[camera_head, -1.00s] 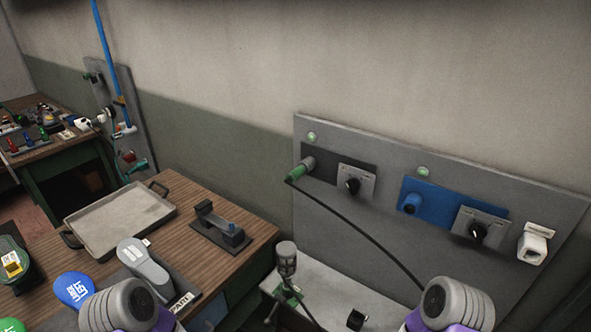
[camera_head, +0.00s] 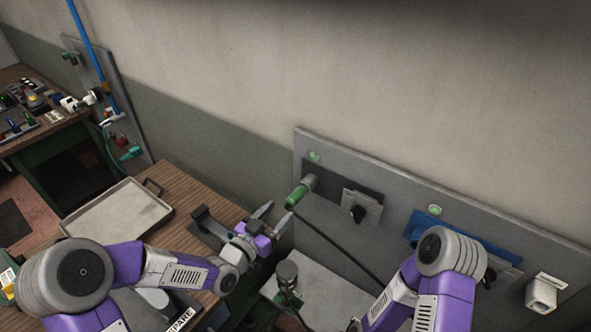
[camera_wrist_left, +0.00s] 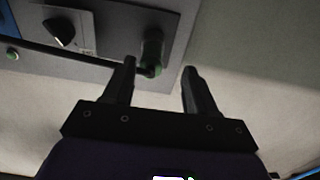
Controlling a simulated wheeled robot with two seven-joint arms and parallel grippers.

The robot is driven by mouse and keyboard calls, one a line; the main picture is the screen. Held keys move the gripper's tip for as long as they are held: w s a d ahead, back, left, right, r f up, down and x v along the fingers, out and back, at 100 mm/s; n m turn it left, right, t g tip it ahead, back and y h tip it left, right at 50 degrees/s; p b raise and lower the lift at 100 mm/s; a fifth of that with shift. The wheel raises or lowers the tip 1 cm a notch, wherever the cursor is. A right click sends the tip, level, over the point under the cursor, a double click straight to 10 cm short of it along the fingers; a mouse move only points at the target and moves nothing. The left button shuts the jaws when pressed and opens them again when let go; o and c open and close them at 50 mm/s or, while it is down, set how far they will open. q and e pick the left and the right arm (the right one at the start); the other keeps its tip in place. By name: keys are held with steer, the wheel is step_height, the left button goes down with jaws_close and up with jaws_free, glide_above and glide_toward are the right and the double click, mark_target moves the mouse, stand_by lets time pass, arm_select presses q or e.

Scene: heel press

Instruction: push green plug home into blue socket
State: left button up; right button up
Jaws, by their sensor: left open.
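The green plug (camera_head: 296,197) sits in a grey socket on the dark plate at the left of the wall panel, with a black cable hanging from it. In the left wrist view the plug (camera_wrist_left: 153,70) shows beyond the fingertips. My left gripper (camera_head: 273,217) is open and empty, a little left of and below the plug, apart from it. It also shows open in the left wrist view (camera_wrist_left: 159,66). The blue plate (camera_head: 416,226) is partly visible on the panel; my right arm hides the blue socket. My right gripper is out of view.
A black knob (camera_head: 357,213) stands between the two plates and a white outlet (camera_head: 541,292) is at the right. A grey ledge (camera_head: 335,295) with a microphone-shaped item (camera_head: 288,274) lies below. The wooden bench holds a tray (camera_head: 118,214) and a dark fixture (camera_head: 205,222).

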mark_target(296, 197)
arm_select(q)
steer(key=shift+s+d+r, duration=0.1)
steer(key=shift+s+r, duration=0.3)
steer(key=shift+s, duration=0.15)
steer(key=shift+w+d, duration=0.2)
steer(key=shift+w, duration=0.1)
steer(key=shift+w+d+r+p, duration=0.15)
steer(key=shift+d+p, duration=0.15)
steer(key=shift+p, duration=0.05)
steer(key=shift+p+x, duration=0.4)
steer(key=shift+x, duration=0.75)
steer(key=b+x, duration=0.2)
steer(key=x, duration=0.1)
steer(key=shift+w+d, duration=0.1)
steer(key=shift+w, duration=0.1)
steer(key=shift+w+d, duration=0.4)
steer(key=shift+w, duration=0.15)
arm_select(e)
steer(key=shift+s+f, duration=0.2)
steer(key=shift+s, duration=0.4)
arm_select(q)
steer(key=shift+b, duration=0.4)
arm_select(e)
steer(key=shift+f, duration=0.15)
